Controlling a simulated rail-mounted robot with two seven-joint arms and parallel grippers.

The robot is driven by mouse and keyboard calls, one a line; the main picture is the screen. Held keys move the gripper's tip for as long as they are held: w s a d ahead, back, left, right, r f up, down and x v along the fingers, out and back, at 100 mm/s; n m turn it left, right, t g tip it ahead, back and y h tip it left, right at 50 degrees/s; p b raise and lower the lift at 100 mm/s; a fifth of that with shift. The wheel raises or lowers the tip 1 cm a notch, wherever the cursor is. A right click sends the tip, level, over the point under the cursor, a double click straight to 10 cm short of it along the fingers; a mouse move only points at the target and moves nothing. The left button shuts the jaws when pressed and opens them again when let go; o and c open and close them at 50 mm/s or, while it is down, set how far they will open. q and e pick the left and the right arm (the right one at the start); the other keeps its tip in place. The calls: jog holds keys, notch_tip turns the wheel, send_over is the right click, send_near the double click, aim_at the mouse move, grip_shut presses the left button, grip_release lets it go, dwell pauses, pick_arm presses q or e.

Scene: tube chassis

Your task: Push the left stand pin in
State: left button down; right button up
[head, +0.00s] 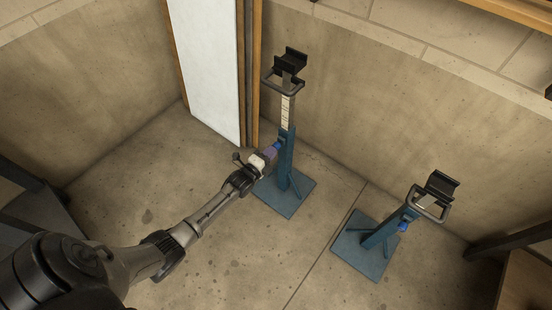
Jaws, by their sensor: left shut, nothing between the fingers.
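The left stand (285,160) is a blue post on a square blue base, with a raised, marked inner column and a black cradle on top. A small bright blue part (278,144) shows on its post, probably the pin; how far in it sits I cannot tell. My left gripper (270,153) is shut and empty, its tip at the post beside that blue part. Whether it touches is too small to tell. My right gripper is not in view.
A second, lower blue stand (372,238) with a black cradle and a blue knob (404,226) stands to the right. A white panel (210,65) in a wooden frame and concrete walls are behind. Dark bars are at both sides. The floor between is clear.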

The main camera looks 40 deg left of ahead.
pick_arm(q)
jog(key=s+d+p, duration=0.1)
jog(key=s+p, duration=0.6)
jog(key=s, duration=0.7)
jog(key=shift+d, duration=0.15)
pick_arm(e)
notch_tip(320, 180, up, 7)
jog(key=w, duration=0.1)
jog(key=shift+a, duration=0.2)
pick_arm(q)
jog(key=shift+w, duration=0.1)
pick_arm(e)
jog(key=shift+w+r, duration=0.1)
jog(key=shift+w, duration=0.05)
